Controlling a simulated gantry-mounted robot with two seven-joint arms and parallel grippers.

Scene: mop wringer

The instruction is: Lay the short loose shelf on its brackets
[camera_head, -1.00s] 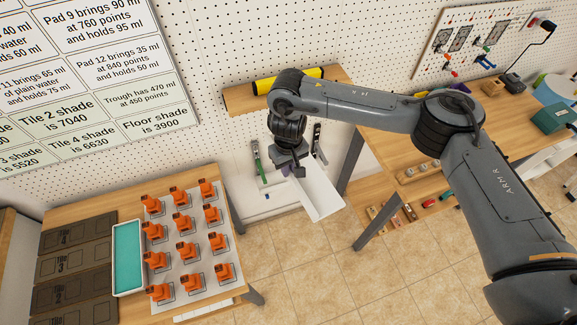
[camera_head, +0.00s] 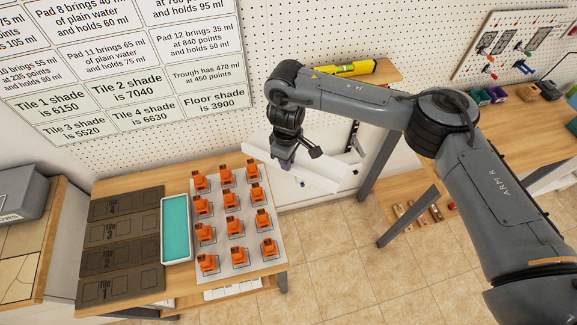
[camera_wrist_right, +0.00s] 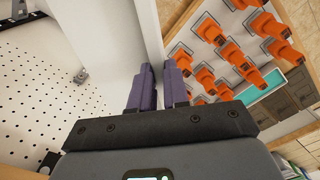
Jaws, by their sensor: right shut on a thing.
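The loose shelf is a plain white board (camera_head: 322,172). My right gripper (camera_head: 283,163) is shut on it and holds it in the air in front of the pegboard, beyond the back right of the table with orange pieces. In the right wrist view the white board (camera_wrist_right: 112,45) runs away from the purple fingertips (camera_wrist_right: 158,78). A dark bracket (camera_head: 353,136) stands on the wall right of the shelf, apart from it. The other bracket cannot be made out in the head view, where the shelf and gripper cover that wall. My left gripper is out of view.
A wooden table with several orange pieces (camera_head: 232,228), a teal tray (camera_head: 175,230) and dark panels stands lower left. A yellow level (camera_head: 345,68) lies on a wooden wall shelf above. A workbench (camera_head: 520,125) stands at right. Tiled floor (camera_head: 340,260) is open between.

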